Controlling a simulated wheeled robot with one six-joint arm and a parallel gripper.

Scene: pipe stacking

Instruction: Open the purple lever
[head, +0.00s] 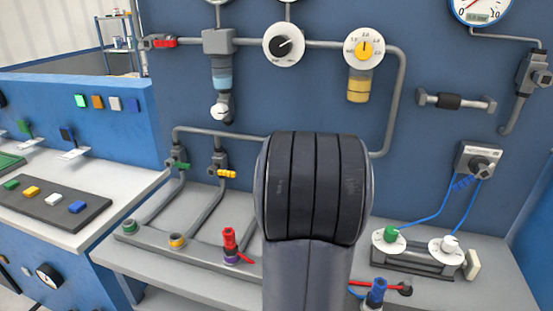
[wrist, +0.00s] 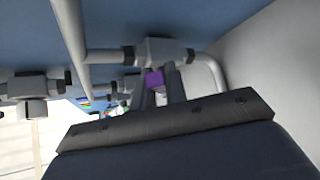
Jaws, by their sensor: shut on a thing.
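The purple lever (wrist: 154,78) shows in the wrist view as a small purple block below a grey pipe fitting (wrist: 160,50). My gripper (wrist: 161,83) has its two dark fingers on either side of the lever and is shut on it. In the head view my dark arm stands in front of the middle of the panel and hides both the lever and my gripper. How far the lever is turned cannot be told.
In the head view, green (head: 178,166) and yellow (head: 227,174) levers sit on pipes left of my arm. A red valve piece (head: 231,243) stands on the bench, and a blue one (head: 376,292) at right. Grey pipes crowd the blue wall.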

